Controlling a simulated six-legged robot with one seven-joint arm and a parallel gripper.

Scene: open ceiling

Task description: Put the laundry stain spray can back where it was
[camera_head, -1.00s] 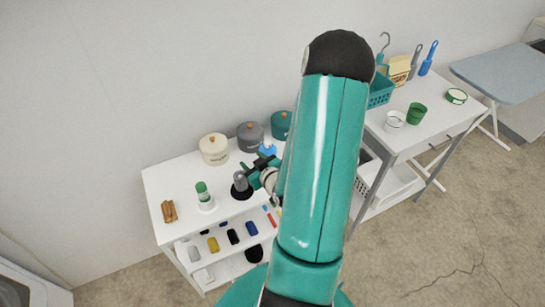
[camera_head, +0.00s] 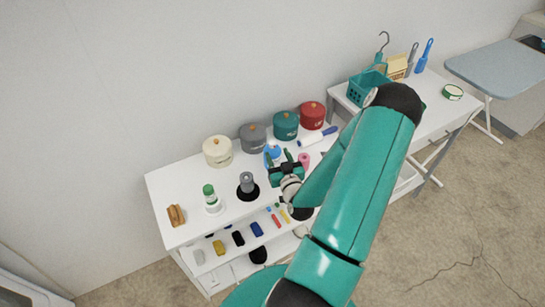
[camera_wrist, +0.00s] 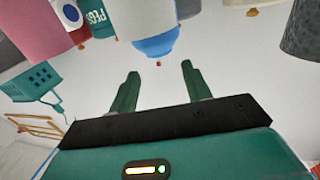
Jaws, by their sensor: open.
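No label reads as stain spray, so I cannot tell for certain which container is the can. A grey can (camera_head: 247,181) stands upright on a black disc (camera_head: 248,194) on the white shelf unit's top. A white container with a blue top (camera_head: 272,152) stands behind my gripper, partly hidden; its blue top (camera_wrist: 156,45) and small red tip show in the wrist view. My gripper (camera_head: 281,157) is open and empty, right of the grey can. Its two green fingers (camera_wrist: 157,84) point toward the blue-topped container, with nothing between them.
A green-capped white bottle (camera_head: 210,195) and a brown brush-like item (camera_head: 176,215) stand to the left. Lidded pots, including a cream one (camera_head: 217,151) and a red one (camera_head: 312,115), line the back. A pink item (camera_head: 303,160) is right of my gripper. A second table (camera_head: 432,118) stands further right.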

